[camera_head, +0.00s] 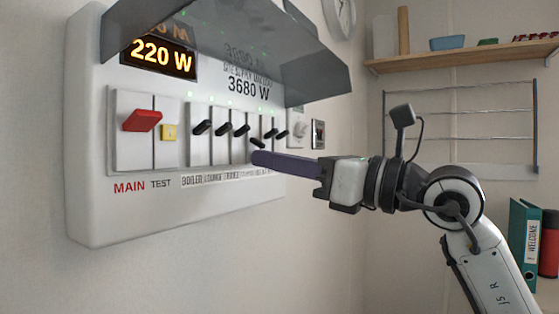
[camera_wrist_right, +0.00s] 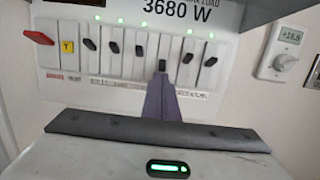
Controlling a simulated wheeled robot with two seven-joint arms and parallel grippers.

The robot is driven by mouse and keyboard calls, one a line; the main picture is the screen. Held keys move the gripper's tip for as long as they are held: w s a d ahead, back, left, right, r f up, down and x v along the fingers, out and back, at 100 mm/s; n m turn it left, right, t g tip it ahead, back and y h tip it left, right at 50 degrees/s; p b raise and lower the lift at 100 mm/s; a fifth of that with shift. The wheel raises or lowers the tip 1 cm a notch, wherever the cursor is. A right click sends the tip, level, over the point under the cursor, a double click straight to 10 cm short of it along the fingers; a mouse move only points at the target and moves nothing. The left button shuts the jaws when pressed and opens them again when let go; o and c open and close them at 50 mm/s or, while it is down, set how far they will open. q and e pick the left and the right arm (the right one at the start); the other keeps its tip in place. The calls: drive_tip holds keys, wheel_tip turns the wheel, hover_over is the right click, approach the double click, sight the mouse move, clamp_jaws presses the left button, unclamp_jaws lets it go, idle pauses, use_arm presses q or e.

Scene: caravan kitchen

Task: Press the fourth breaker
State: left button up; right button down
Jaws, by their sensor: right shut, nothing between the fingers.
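The white breaker panel (camera_head: 88,190) hangs on the left wall with a row of black levers. The fourth breaker's lever (camera_head: 257,142) sits lower than its neighbours and points down; it also shows in the wrist view (camera_wrist_right: 162,64), where no green light is lit above it. The other levers, such as the third (camera_head: 241,130) and fifth (camera_head: 270,134), are up. My right gripper (camera_head: 258,158) is shut and empty, its purple fingertips just below the fourth lever. In the wrist view the fingertips (camera_wrist_right: 161,80) point at that lever; contact cannot be told. My left gripper is out of view.
A red main lever (camera_head: 142,120) and yellow test button (camera_head: 168,132) are left of the breakers. A tinted cover (camera_head: 225,45) is raised above them. The display (camera_head: 162,57) reads 220 W. A thermostat dial (camera_wrist_right: 284,60) is on the right.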

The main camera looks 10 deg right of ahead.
drive_tip(key=shift+s+d+r+g+h+p, duration=0.1)
drive_tip(key=shift+r+g+h+p, duration=0.2)
drive_tip(key=shift+p, duration=0.65)
